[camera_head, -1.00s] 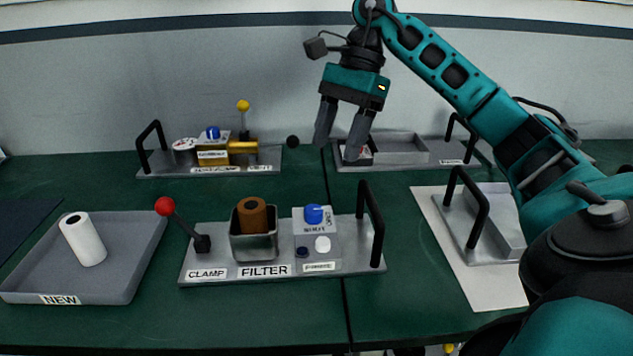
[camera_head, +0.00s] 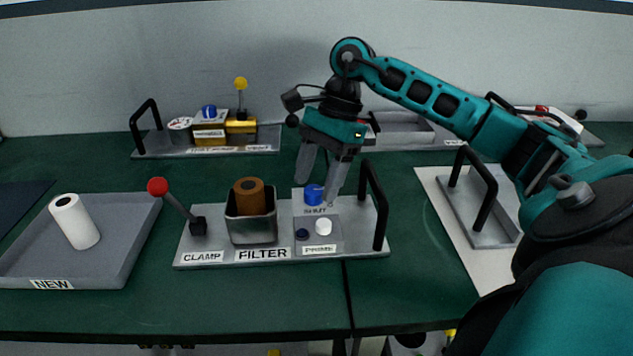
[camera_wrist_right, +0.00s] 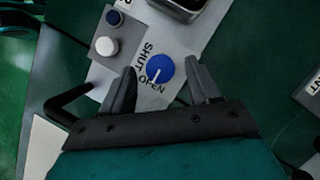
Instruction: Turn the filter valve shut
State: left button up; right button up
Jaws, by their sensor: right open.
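The filter valve is a round blue knob (camera_head: 313,194) on the filter plate (camera_head: 215,222), right of the square metal cup holding a brown filter (camera_head: 250,196). In the right wrist view the knob (camera_wrist_right: 160,69) has a white mark pointing toward the word OPEN, with SHUT printed to the side. My right gripper (camera_head: 318,200) is open and points down at the knob. In the wrist view its fingers (camera_wrist_right: 161,82) stand on either side of the knob, which sits between the tips. I cannot tell whether they touch it. My left gripper is not in view.
A black handle (camera_head: 376,205) rises close right of the knob. White (camera_head: 324,227) and dark (camera_head: 302,234) buttons sit in front. A red-knobbed clamp lever (camera_head: 158,187) stands left. A grey tray (camera_head: 125,235) holds a white roll (camera_head: 75,222). The front green table is clear.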

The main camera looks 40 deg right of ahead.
jog(key=shift+a+f, duration=0.2)
jog(key=shift+f, duration=0.25)
jog(key=c, duration=1)
